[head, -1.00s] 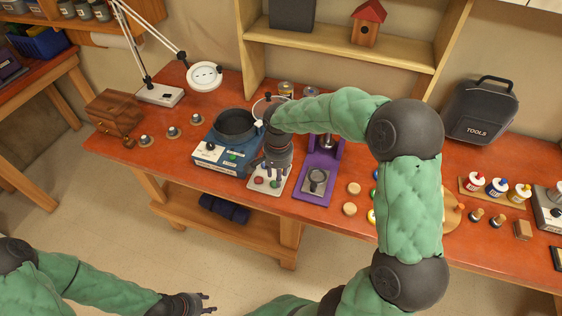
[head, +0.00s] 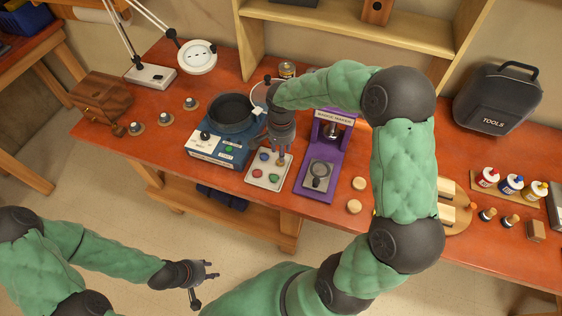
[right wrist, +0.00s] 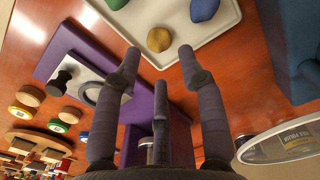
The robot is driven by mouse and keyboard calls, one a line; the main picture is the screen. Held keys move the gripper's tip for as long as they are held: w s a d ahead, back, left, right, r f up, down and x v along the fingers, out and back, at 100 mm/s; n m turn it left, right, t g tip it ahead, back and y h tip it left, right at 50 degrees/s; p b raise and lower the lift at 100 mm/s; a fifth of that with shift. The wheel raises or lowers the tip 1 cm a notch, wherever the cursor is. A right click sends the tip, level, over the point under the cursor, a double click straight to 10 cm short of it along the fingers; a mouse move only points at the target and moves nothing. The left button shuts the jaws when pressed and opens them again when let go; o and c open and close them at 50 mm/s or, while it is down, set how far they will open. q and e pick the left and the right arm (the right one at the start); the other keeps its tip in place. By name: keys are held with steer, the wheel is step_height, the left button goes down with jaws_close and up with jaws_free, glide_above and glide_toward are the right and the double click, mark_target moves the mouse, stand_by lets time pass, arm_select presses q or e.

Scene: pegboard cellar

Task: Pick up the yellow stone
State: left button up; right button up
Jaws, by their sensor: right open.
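The yellow stone (right wrist: 158,40) shows in the right wrist view on the white tray (right wrist: 185,30), just past my fingertips and between them. In the head view I cannot make it out; my right gripper (head: 281,158) covers that part of the tray (head: 250,180). My right gripper is open and empty, fingers pointing down over the tray's far right part. A blue stone (right wrist: 204,9) and a green stone (right wrist: 117,3) lie beside the yellow one. A red stone (head: 256,173) shows in the head view. My left gripper (head: 208,283) is open and empty, in front of the bench.
A purple machine (head: 306,180) stands right of the tray. A blue unit (head: 215,152) with a dark pan (head: 232,112) stands to its left. Wooden discs (head: 354,206) lie right of the purple machine. The bench's front edge is close to the tray.

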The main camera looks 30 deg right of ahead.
steer(key=shift+s+a+f, duration=0.1)
steer(key=shift+f, duration=0.55)
step_height(320, 180, down, 4)
steer(key=shift+r+b, duration=0.1)
steer(key=shift+b, duration=0.4)
steer(key=c, duration=0.8)
